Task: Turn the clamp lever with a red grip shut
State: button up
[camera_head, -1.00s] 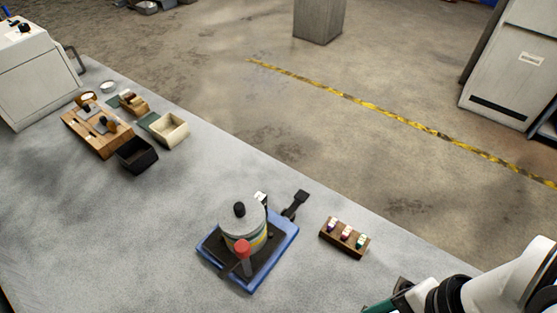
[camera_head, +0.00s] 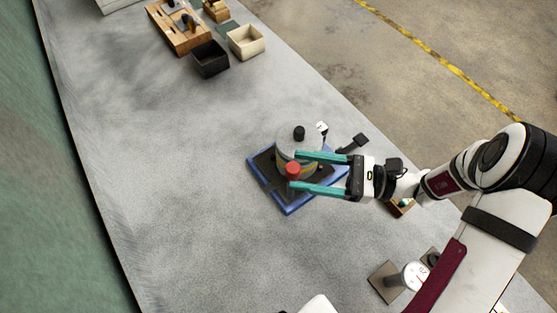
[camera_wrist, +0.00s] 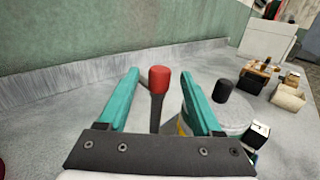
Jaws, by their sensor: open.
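The clamp lever's red grip (camera_head: 292,169) stands up at the front of a round grey pot-like device (camera_head: 290,140). The device sits on a dark plate in a blue tray (camera_head: 289,208). My gripper (camera_head: 293,172) is open, its two teal fingers reaching in from the right. In the wrist view the red grip (camera_wrist: 159,79) on its dark stem stands between the open fingers (camera_wrist: 160,92), apart from both. The device's grey lid (camera_wrist: 230,112) with a black knob is just right of the right finger. The lower stem is hidden behind the gripper's palm.
A black pedal-like piece (camera_head: 352,143) sticks out behind the tray. A small wooden rack (camera_head: 402,208) is partly hidden under my arm. A dial gauge (camera_head: 413,276) stands at lower right. Black (camera_head: 210,58) and cream (camera_head: 246,41) boxes stand far back. The table's left side is clear.

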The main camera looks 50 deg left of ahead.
aim_at(283, 179)
jog(key=x, duration=0.6)
grip_shut()
